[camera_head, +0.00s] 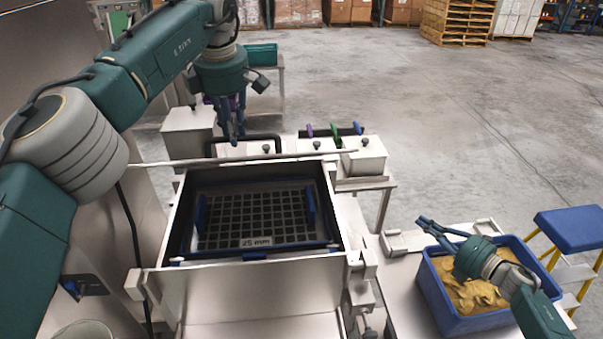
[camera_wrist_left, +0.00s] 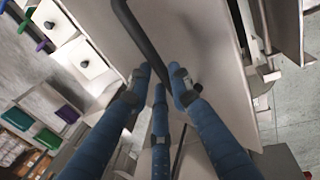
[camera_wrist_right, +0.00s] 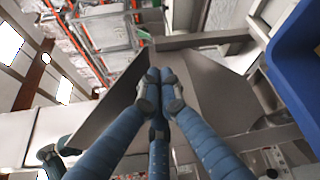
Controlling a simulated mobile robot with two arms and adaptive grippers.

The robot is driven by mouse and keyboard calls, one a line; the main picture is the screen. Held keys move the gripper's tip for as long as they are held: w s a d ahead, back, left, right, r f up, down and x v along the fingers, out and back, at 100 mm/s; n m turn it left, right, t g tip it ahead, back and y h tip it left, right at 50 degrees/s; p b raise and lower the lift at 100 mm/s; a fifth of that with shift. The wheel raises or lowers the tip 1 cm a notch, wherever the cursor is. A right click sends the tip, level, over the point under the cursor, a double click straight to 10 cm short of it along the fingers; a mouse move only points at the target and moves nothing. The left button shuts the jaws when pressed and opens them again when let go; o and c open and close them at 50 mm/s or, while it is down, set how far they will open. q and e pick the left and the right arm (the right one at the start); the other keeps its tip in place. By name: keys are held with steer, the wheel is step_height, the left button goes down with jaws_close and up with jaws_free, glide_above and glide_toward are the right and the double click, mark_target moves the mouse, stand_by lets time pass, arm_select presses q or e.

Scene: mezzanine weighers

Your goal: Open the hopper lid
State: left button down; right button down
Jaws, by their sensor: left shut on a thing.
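The hopper (camera_head: 265,290) is open at the top in the head view, with a dark grate marked 25 mm (camera_head: 255,215) inside. Its lid (camera_head: 280,158) stands raised at the hopper's back, seen nearly edge-on. The lid's flat face fills much of the left wrist view (camera_wrist_left: 205,35). A black bar handle (camera_wrist_left: 135,28) is on that face, and it also shows in the head view (camera_head: 262,137). My left gripper (camera_head: 236,137) is shut on the handle.
A blue crate (camera_head: 433,296) of tan powder stands on a pale bench to the right. A blue-topped step stool (camera_head: 570,226) is beside it. Small lidded bins (camera_head: 364,157) stand behind the hopper. Open floor (camera_head: 450,130) lies beyond.

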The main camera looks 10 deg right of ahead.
arm_select(q)
steer(key=shift+w+a+f, duration=0.1)
steer(key=shift+w+f, duration=0.05)
steer(key=shift+f, duration=0.1)
arm_select(e)
steer(key=s+a+r+n+g+y, duration=0.1)
steer(key=s+a+r+n+y, duration=0.1)
steer(key=a+r+n+y, duration=0.5)
steer(key=s+a+r+y, duration=0.2)
steer(key=a+r, duration=0.3)
steer(key=a, duration=0.7)
steer(key=s+a+r+n+g+y, duration=0.1)
steer(key=s+a+r+n+y, duration=0.35)
steer(key=a, duration=0.45)
steer(key=d+x, duration=0.1)
steer(key=x, duration=1.1)
steer(key=shift+w+r+m, duration=0.3)
steer(key=shift+m, duration=0.05)
steer(key=shift+y, duration=0.25)
